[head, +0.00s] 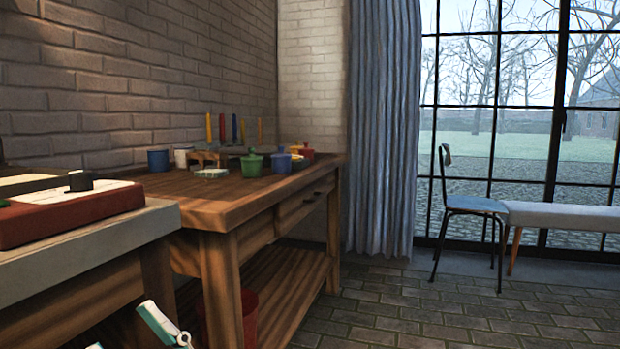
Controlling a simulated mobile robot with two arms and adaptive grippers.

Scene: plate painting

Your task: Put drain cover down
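I cannot make out a drain cover for certain in the head view. A small dark block (80,181) lies on the white top of a red-sided box (70,220) at the left; I cannot tell what it is. At the bottom left edge, pale teal-and-white parts, apparently of my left gripper (150,330), show in front of the wooden table's lower part. Most of this gripper is cut off by the frame, so its opening and anything in it are hidden. My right gripper is out of view.
A wooden table (215,212) against the brick wall bears mugs, lidded colored pots, a small glass dish (212,173) and upright colored sticks. A grey-topped counter (110,240) adjoins it. A red bucket (249,315) stands beneath. A chair (475,205) and bench (570,216) are by the window; the brick floor between is clear.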

